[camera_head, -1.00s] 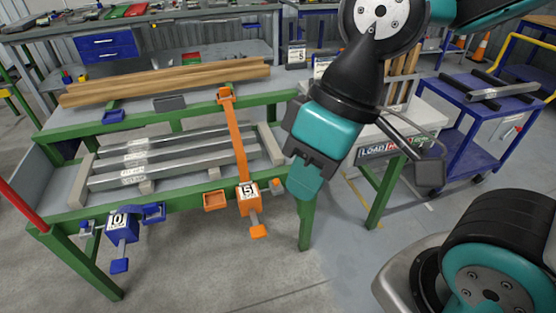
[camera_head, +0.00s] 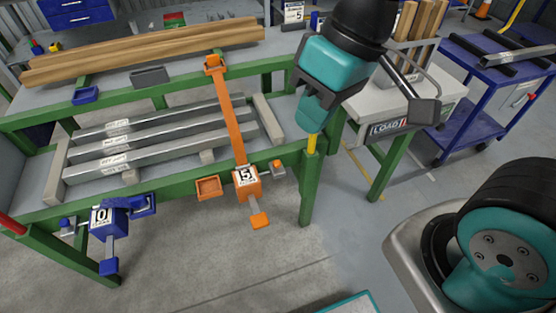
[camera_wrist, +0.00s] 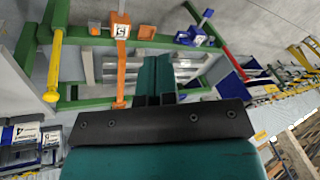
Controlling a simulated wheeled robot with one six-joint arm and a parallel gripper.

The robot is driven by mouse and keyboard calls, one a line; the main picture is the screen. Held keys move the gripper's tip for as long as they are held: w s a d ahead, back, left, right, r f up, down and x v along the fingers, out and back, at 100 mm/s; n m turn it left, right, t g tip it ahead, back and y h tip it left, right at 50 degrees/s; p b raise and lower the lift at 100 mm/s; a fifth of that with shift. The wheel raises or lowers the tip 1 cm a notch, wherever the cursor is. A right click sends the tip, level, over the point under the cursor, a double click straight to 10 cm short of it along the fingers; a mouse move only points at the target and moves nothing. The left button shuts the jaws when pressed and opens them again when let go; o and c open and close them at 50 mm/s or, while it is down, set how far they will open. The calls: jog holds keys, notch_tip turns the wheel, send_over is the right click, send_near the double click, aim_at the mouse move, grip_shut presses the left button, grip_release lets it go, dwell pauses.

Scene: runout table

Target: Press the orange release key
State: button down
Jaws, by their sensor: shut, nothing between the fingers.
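The orange ratchet unit (camera_head: 246,182), marked 5, sits on the table's green front rail with an orange strap (camera_head: 231,120) running back over the bars. A small orange key (camera_head: 277,166) projects on its right, and an orange paddle (camera_head: 259,220) hangs below. I cannot tell for certain which is the release key. The unit also shows upside down in the wrist view (camera_wrist: 121,32). My gripper (camera_head: 304,127) is shut and empty, pointing down over the table's right end, above and right of the unit, apart from it. Its teal fingers (camera_wrist: 155,60) are together in the wrist view.
A blue ratchet unit (camera_head: 105,217) stands left on the same rail. Steel bars (camera_head: 150,148) and timber (camera_head: 140,55) lie on the table. A yellow post (camera_head: 312,146) stands at the right front corner, close to my gripper. A LOAD box (camera_head: 390,128) is further right.

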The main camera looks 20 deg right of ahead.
jog(key=w+d+f+m+t+h+b, duration=0.2)
jog(key=w+f+m+b, duration=0.2)
jog(key=w+f+b, duration=0.85)
jog(key=m+h, duration=0.2)
send_over(277, 162)
jog(key=s, duration=0.4)
jog(key=s+f+x, duration=0.1)
jog(key=s+x, duration=0.2)
jog(key=x, duration=1)
jog(key=shift+w+a+r+t+b, duration=0.15)
jog(key=shift+w+t+b, duration=0.1)
jog(key=shift+t+b, duration=0.15)
jog(key=x, duration=0.4)
jog(key=b+x, duration=0.1)
jog(key=x, duration=0.3)
jog(key=s+x, duration=0.1)
jog(key=x, duration=0.4)
jog(key=shift+a+f+b, duration=0.1)
jog(key=shift+f+b, duration=0.1)
jog(key=shift+b, duration=0.2)
jog(key=shift+f, duration=0.4)
